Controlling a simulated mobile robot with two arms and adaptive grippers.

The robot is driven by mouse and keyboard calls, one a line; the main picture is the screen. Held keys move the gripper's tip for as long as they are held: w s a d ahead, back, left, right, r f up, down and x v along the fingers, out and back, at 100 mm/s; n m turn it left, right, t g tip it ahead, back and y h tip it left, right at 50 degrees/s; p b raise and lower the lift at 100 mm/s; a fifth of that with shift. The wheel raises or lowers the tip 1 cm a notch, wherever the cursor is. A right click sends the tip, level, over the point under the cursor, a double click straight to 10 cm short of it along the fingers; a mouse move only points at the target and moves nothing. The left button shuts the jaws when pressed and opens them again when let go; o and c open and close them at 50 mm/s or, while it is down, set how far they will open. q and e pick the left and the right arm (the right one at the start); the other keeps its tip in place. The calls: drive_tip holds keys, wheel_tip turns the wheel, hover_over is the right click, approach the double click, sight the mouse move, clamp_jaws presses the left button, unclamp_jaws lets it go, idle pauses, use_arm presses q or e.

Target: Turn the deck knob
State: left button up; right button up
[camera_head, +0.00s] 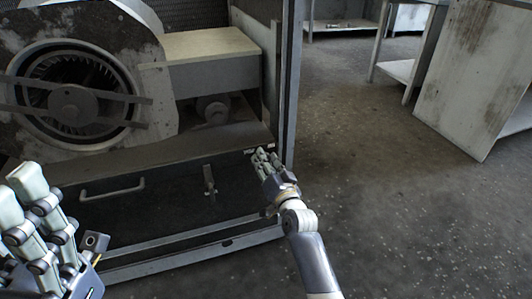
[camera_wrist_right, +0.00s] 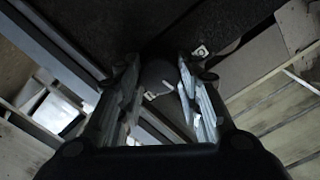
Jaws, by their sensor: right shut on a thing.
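The deck knob (camera_wrist_right: 157,74) shows in the right wrist view as a dark round piece with a pale mark, between the two fingers. My right gripper (camera_wrist_right: 158,88) is shut on it, one finger on each side. In the head view my right gripper (camera_head: 262,158) is at the front right corner of the housing's deck (camera_head: 190,136), and its fingers hide the knob. My left gripper (camera_head: 28,205) is at the lower left of the head view, apart from the housing. Its fingertips' gap is not clear.
The blower (camera_head: 72,100) and a grey box (camera_head: 210,55) stand on the deck. A frame post (camera_head: 291,80) rises close beside my right gripper. A pale handle (camera_head: 112,190) and a small latch (camera_head: 209,180) are on the front panel. The floor (camera_head: 400,210) to the right is clear.

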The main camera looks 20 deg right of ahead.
drive_tip(key=shift+r+m+p, duration=0.1)
drive_tip(key=shift+m+p, duration=0.45)
drive_tip(key=shift+m, duration=0.25)
drive_tip(key=o, duration=1.1)
drive_tip(key=s, duration=1.2)
drive_tip(key=shift+d, duration=0.25)
